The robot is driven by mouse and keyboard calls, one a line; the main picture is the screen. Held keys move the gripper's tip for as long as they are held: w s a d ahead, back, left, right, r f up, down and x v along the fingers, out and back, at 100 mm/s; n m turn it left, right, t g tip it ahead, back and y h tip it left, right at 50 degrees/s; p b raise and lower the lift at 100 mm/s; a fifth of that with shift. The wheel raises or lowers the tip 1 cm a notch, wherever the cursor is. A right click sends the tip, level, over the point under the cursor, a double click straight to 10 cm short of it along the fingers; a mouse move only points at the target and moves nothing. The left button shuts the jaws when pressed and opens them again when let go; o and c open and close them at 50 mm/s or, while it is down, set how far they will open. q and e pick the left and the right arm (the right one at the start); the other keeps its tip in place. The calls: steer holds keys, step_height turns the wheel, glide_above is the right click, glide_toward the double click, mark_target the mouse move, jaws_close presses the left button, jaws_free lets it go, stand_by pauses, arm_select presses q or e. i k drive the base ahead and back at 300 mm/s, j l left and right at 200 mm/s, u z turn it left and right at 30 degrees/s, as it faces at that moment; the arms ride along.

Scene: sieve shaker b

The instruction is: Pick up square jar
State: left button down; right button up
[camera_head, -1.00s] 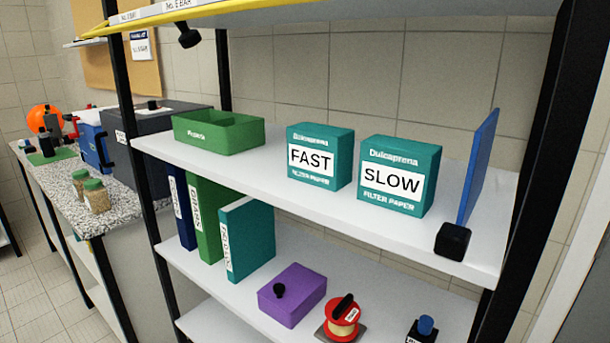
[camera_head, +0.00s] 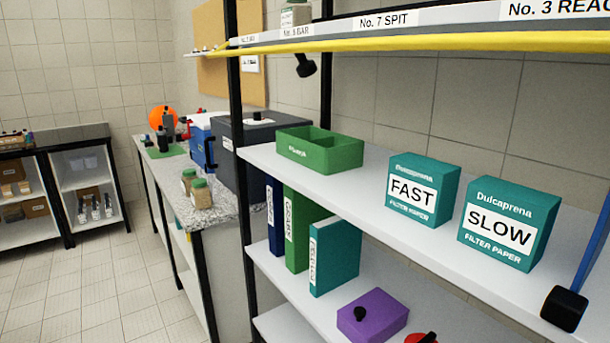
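Neither of my grippers is in view.
A shelf rack (camera_head: 380,217) fills the right side, with a green tray (camera_head: 335,153) and teal filter paper boxes (camera_head: 422,190). A dark grey box (camera_head: 260,135) and a blue box (camera_head: 202,145) stand behind the jars. The tiled floor (camera_head: 85,285) at left is clear.

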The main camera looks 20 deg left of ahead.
mark_target(189, 174)
steer(key=u, duration=1.2)
steer(key=i+j+z, duration=0.15)
steer(key=i+j, duration=0.15)
steer(key=i+j+z, duration=0.15)
steer(key=i+j, duration=0.15)
steer(key=i+j+z, duration=0.1)
steer(key=i+j, duration=0.15)
steer(key=j, duration=0.25)
steer(key=i+j+z, duration=0.15)
steer(key=j, duration=0.3)
steer(key=i+l, duration=0.05)
steer(key=i, duration=0.05)
